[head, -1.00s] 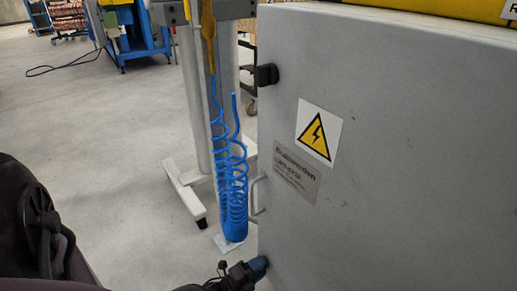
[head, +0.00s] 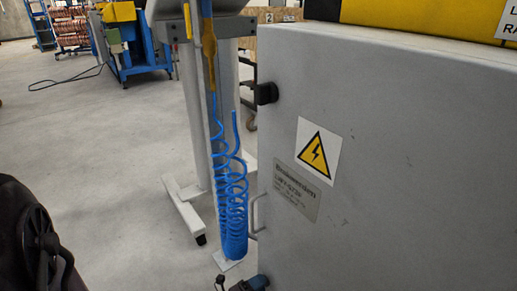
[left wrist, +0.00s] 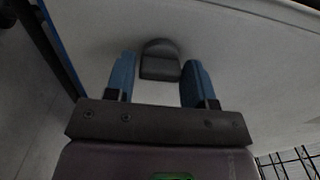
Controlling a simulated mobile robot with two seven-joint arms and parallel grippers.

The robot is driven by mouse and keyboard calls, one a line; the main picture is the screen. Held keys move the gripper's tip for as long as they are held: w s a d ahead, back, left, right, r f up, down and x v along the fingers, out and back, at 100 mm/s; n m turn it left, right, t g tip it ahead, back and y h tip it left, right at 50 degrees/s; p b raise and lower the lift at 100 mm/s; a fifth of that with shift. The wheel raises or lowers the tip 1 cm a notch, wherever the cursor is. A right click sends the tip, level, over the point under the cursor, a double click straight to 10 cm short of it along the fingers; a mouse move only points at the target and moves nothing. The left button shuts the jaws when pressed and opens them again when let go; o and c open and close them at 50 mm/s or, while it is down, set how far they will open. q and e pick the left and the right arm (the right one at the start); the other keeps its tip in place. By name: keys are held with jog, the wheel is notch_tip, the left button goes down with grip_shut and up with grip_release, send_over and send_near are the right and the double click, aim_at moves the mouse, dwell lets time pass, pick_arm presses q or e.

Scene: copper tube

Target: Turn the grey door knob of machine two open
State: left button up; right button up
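The grey cabinet door (head: 400,190) of the machine fills the right of the head view. A dark knob (head: 266,93) sits at its upper left edge. In the left wrist view, a dark grey knob (left wrist: 160,62) with a rounded top stands out from a pale panel; I cannot tell which cabinet knob it is. My left gripper (left wrist: 160,60) is open, its blue fingers either side of that knob in the picture. I cannot tell whether they touch it. My right gripper is not in view.
A coiled blue hose (head: 232,205) hangs left of the cabinet, beside a grey wheeled stand (head: 190,215). A metal handle (head: 258,218) juts from the door's left edge. A yellow warning sign (head: 318,150) is on the door. Open floor (head: 110,190) lies to the left.

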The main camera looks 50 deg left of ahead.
pick_arm(q)
jog(key=shift+o, duration=1.2)
jog(key=shift+s, duration=0.1)
jog(key=s+p, duration=0.1)
jog(key=s, duration=0.9)
jog(key=shift+s+a+p, duration=0.3)
jog(key=shift+a, duration=0.05)
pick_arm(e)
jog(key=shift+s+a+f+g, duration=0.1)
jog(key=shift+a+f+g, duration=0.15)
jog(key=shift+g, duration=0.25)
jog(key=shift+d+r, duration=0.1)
